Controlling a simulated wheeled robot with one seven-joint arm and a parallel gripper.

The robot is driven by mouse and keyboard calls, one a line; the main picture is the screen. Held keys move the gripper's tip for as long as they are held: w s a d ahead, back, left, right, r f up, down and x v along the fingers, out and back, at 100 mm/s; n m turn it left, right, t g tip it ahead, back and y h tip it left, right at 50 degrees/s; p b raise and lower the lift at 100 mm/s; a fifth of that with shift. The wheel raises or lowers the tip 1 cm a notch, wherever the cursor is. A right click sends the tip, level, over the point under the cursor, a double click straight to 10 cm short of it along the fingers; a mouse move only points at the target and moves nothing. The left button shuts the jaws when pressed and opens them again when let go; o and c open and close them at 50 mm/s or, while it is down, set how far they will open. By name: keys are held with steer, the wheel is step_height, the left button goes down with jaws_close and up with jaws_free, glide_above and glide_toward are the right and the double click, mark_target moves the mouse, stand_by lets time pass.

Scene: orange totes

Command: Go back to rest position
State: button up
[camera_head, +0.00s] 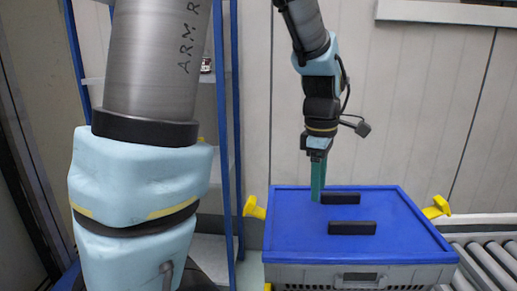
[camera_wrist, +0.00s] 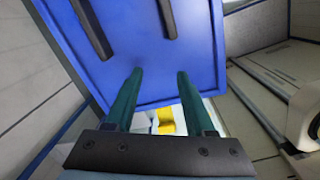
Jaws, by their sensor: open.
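My gripper (camera_head: 317,190) points straight down over the left part of the blue top (camera_head: 400,215) of a grey box in the head view. Its long green fingers end beside the far black bar (camera_head: 341,198); I cannot tell if the tips touch the blue surface. In the wrist view my gripper (camera_wrist: 158,74) has its two fingers apart with nothing between them. The blue top (camera_wrist: 118,70) lies beyond the tips, with two dark bars (camera_wrist: 90,28) on it. The near black bar (camera_head: 352,228) lies apart from the fingers.
Yellow clips (camera_head: 254,208) (camera_head: 436,207) stick out at both sides of the box. A roller conveyor (camera_head: 492,262) stands at the right. A shelf with blue posts (camera_head: 231,130) is at the left. A pale wall (camera_head: 420,110) stands behind.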

steer(key=a+f+m, duration=0.3)
steer(key=a+m, duration=0.3)
steer(key=a, duration=0.4)
steer(key=s+a+f+m+t, duration=0.1)
steer(key=a+f+m, duration=0.2)
steer(key=a+m, duration=0.4)
steer(key=a, duration=0.4)
steer(key=shift+s+a+f, duration=0.15)
steer(key=shift+s+a, duration=0.1)
